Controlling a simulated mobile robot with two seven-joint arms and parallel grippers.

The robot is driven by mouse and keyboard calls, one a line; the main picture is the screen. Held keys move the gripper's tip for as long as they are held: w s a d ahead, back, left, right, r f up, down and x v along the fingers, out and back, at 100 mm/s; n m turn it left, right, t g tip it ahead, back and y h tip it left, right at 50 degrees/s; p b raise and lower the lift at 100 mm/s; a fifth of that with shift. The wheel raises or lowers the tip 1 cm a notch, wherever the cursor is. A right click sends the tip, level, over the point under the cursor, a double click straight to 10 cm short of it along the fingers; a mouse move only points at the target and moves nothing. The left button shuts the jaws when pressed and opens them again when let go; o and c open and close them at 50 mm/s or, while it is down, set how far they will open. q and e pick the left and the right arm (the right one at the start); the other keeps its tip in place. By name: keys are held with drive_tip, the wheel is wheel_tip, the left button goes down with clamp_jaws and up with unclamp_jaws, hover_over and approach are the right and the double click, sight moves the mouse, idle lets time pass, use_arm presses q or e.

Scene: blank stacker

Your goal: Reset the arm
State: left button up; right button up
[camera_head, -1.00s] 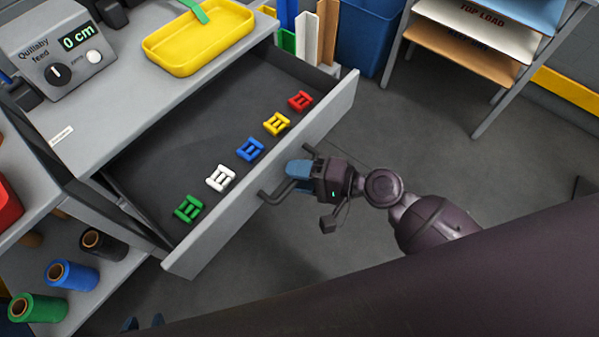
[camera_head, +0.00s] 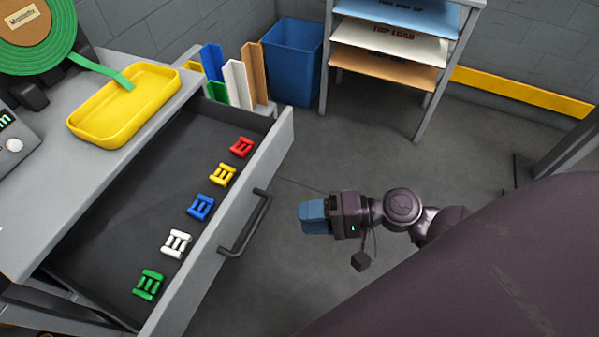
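My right gripper (camera_head: 313,217), dark with blue fingers, is over the grey floor, to the right of the open drawer (camera_head: 200,285). It is clear of the drawer's dark handle (camera_head: 245,224), with a gap of floor between them. The fingers overlap from this angle, so I cannot see whether they are apart. Nothing shows held in them. My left gripper is not in view.
The drawer holds a row of red (camera_head: 242,147), yellow (camera_head: 222,174), blue (camera_head: 200,207), white (camera_head: 177,243) and green (camera_head: 149,284) pieces. A blue bin (camera_head: 291,62) and a tray rack (camera_head: 425,110) stand behind. Open floor lies around the gripper.

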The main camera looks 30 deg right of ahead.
idle(0.5)
use_arm(q)
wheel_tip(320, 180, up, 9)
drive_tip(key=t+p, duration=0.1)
drive_tip(key=p, duration=0.9)
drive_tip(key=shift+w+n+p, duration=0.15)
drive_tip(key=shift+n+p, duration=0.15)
use_arm(e)
drive_tip(key=s+d+n+t+h, duration=0.2)
drive_tip(key=s+d+n+h, duration=0.6)
drive_tip(key=s+h, duration=0.5)
drive_tip(key=shift+d+f+t+h, duration=0.3)
drive_tip(key=shift+d+f+t, duration=0.1)
drive_tip(key=shift+d, duration=0.4)
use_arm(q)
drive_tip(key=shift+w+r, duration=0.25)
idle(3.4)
